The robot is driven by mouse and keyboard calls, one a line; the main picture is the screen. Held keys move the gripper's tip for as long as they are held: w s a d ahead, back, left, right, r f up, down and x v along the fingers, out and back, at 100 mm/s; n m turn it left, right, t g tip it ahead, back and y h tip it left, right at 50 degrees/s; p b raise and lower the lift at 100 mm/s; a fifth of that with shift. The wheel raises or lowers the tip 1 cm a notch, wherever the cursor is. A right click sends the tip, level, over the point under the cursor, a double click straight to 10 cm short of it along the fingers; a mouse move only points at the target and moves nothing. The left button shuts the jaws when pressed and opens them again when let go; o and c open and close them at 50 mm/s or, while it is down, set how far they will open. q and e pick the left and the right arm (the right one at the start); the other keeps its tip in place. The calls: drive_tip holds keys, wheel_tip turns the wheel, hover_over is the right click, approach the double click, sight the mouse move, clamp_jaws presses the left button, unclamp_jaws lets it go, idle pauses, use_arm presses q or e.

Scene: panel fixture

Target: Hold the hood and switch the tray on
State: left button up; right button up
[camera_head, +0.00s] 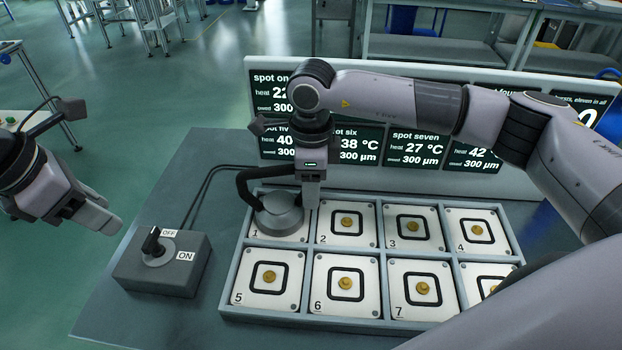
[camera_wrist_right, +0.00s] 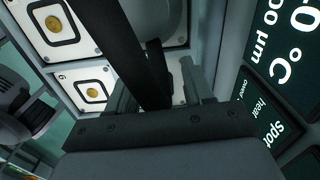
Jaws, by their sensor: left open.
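The hood (camera_head: 279,215), a grey dome with a black handle, sits over spot one of the tray (camera_head: 228,300). My right gripper (camera_head: 308,200) points down at the handle. A grey switch box (camera_head: 160,270) stands left of the tray. Its black knob (camera_head: 153,242) points up, nearer the OFF label than the ON label. My left gripper (camera_head: 108,210) is open and empty, left of the switch box and apart from it.
Cables (camera_head: 200,190) run from the switch box toward the panel. The other tray spots hold tiles with gold discs.

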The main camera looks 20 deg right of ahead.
sight(149, 237)
clamp_jaws()
use_arm(q)
drive_tip(key=shift+c, duration=0.4)
drive_tip(key=w+d+r+n+g+y, duration=0.2)
drive_tip(key=d+r+n+y, duration=0.15)
drive_tip(key=n, duration=0.35)
wheel_tip(149, 237, down, 12)
drive_tip(key=shift+s+d+f, duration=0.1)
drive_tip(key=shift+s+f, duration=0.05)
drive_tip(key=shift+f, duration=0.1)
idle(0.3)
